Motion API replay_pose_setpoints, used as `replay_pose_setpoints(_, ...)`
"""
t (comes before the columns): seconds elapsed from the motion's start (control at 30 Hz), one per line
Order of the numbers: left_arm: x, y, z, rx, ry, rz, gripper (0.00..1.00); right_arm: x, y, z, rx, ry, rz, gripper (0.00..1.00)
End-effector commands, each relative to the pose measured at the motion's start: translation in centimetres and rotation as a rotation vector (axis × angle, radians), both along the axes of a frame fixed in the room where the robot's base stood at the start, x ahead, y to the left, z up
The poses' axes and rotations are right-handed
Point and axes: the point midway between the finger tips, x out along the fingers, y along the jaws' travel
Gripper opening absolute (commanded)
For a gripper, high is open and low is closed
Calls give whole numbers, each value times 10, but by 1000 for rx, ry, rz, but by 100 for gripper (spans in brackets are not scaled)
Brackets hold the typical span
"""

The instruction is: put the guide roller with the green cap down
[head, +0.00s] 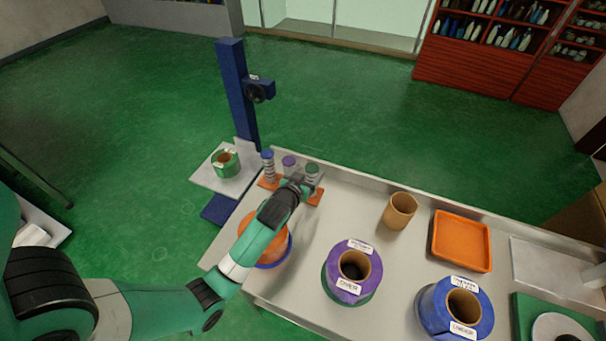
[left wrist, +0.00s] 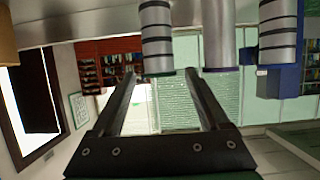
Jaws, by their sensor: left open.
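The guide roller with the green cap (head: 312,168) is upright at the right end of the orange base (head: 316,198), and the arm partly hides it. My left gripper (head: 308,186) is right beside this roller, low along its body. In the left wrist view, which looks upside down, the green-capped roller (left wrist: 157,38) lies just beyond the tips of the open fingers (left wrist: 160,76). I cannot tell whether a finger touches it. The roller with the purple cap (head: 288,161) and the one with the blue cap (head: 267,156) stand to its left. My right gripper is out of view.
A blue post (head: 236,95) rises behind the table's left end, near a green roll (head: 225,163) on a pale plate. An orange roll sits below my left arm. A purple roll (head: 351,272), blue roll (head: 460,307), cardboard core (head: 399,210) and orange tray (head: 462,240) stand to the right.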

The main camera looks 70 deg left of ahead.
Motion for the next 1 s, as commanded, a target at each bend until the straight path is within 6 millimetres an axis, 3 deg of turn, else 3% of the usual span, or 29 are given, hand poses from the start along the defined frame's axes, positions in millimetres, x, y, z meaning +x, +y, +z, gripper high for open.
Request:
replay_pose_setpoints(0.1, -19, -18, 14, -1, -1, -2, 78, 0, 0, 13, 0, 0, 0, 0)
replay_pose_setpoints(0.3, -36, -34, 21, 1, -1, 0, 78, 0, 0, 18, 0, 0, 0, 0)
replay_pose_setpoints(0.67, -37, -35, 22, 0, -2, -1, 78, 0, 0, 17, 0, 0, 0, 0)
replay_pose_setpoints(0.73, -32, -37, 30, 7, -17, -10, 78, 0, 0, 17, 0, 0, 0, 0)
replay_pose_setpoints(0.77, -26, -39, 37, 13, -32, -21, 78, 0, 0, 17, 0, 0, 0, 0)
replay_pose_setpoints(0.87, 5, -53, 88, 54, -127, -88, 78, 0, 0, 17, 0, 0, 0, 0)
replay_pose_setpoints(0.97, 44, -88, 176, 118, -292, -204, 78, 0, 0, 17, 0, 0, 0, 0)
replay_pose_setpoints(1.0, 57, -107, 218, 148, -369, -258, 78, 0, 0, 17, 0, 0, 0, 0)
